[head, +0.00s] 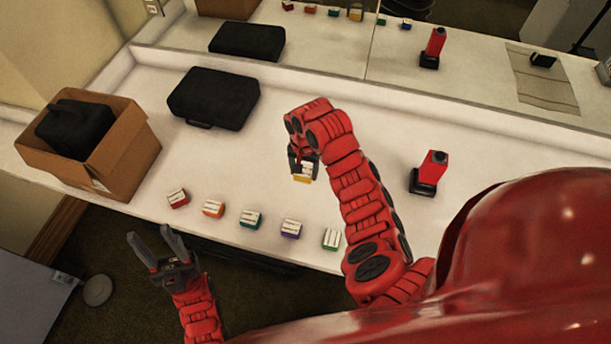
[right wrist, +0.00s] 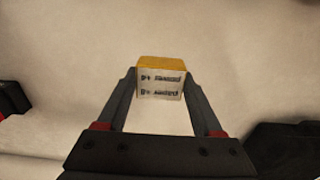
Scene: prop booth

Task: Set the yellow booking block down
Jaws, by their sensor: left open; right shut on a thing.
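The yellow booking block (head: 302,178) is a small block with a yellow edge and a white printed face. My right gripper (head: 303,164) is shut on it over the white counter (head: 270,135). In the right wrist view the yellow booking block (right wrist: 160,80) sits between the two dark fingertips of my right gripper (right wrist: 158,84). I cannot tell whether its underside touches the counter. My left gripper (head: 158,246) is open and empty, beyond the counter's near edge at the lower left.
A row of red (head: 178,198), orange (head: 213,208), teal (head: 251,219), purple (head: 291,228) and green (head: 331,238) blocks lines the near edge. A black case (head: 214,97), an open cardboard box (head: 135,150) and a red-black device (head: 429,172) stand around. A mirror (head: 330,45) backs the counter.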

